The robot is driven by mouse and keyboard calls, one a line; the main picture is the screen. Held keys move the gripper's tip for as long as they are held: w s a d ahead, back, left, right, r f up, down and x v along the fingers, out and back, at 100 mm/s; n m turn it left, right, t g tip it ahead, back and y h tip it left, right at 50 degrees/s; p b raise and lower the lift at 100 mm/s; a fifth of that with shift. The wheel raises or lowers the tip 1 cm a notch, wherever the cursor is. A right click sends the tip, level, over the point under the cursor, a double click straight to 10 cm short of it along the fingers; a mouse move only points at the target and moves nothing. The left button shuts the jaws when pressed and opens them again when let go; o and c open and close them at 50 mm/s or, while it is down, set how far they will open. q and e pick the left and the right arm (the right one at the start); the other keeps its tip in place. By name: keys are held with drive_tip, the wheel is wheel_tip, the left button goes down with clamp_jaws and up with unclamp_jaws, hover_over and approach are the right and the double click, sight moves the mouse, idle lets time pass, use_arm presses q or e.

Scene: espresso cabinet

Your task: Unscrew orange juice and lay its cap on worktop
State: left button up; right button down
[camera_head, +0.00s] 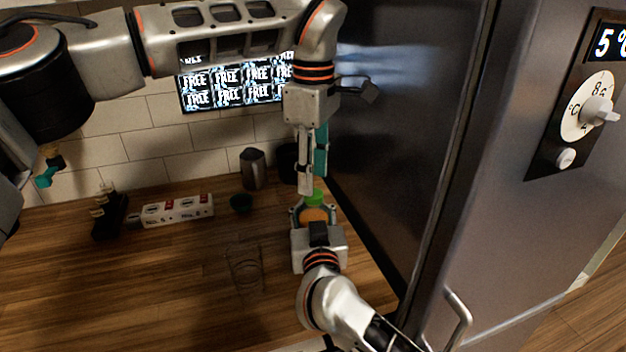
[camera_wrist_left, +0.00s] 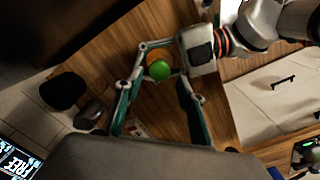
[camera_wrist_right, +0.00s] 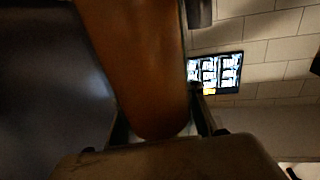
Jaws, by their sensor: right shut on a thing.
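The orange juice bottle (camera_head: 314,214) stands at the right of the wooden worktop (camera_head: 180,290), with its green cap (camera_head: 315,197) on top. My right gripper (camera_head: 315,211) is shut around the bottle, below the cap. In the right wrist view the orange bottle body (camera_wrist_right: 135,65) fills the space between the fingers. My left gripper (camera_head: 313,184) points down from above, its tips close to the cap. In the left wrist view my left gripper (camera_wrist_left: 156,87) is open, with the green cap (camera_wrist_left: 160,69) near the gap between its fingers. Contact with the cap cannot be told.
A clear glass (camera_head: 243,270) stands left of the bottle. A dark fridge side (camera_head: 405,130) bounds the right. The front left worktop is clear.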

sight(306, 213)
use_arm(q)
wheel_tip(306, 213, up, 3)
drive_tip(key=m, duration=0.4)
drive_tip(key=shift+r+m, duration=0.1)
drive_tip(key=shift+m, duration=0.3)
drive_tip(key=shift+f, duration=3.95)
drive_tip(key=shift+w, duration=0.1)
clamp_jaws()
drive_tip(key=n, duration=0.5)
drive_tip(key=shift+r, duration=0.1)
drive_tip(key=n, duration=0.7)
